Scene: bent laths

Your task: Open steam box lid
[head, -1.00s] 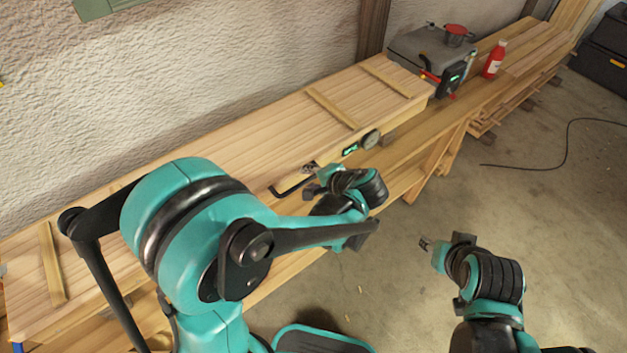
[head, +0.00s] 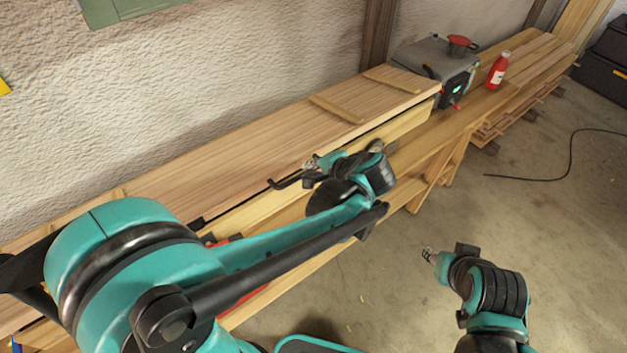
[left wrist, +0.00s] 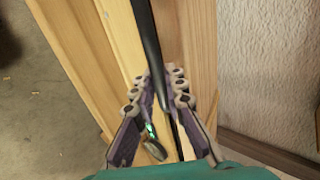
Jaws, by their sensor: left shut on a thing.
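The steam box is a long pale wooden box on a bench along the wall, and its front wall (head: 395,124) shows. Its plank lid (head: 235,150) has cross battens and is tilted up a little at the front, with a dark gap under its edge at the left. A black bar handle (head: 283,184) is at the lid's front edge. My left gripper (head: 311,166) is shut on this handle; in the left wrist view the black handle (left wrist: 147,40) runs between its fingers (left wrist: 160,92). My right gripper (head: 428,254) hangs empty over the floor; its finger opening is too small to judge.
A grey machine (head: 433,62) with a red top and a red bottle (head: 497,70) stand beyond the box's far end. Boards lie stacked at the far right.

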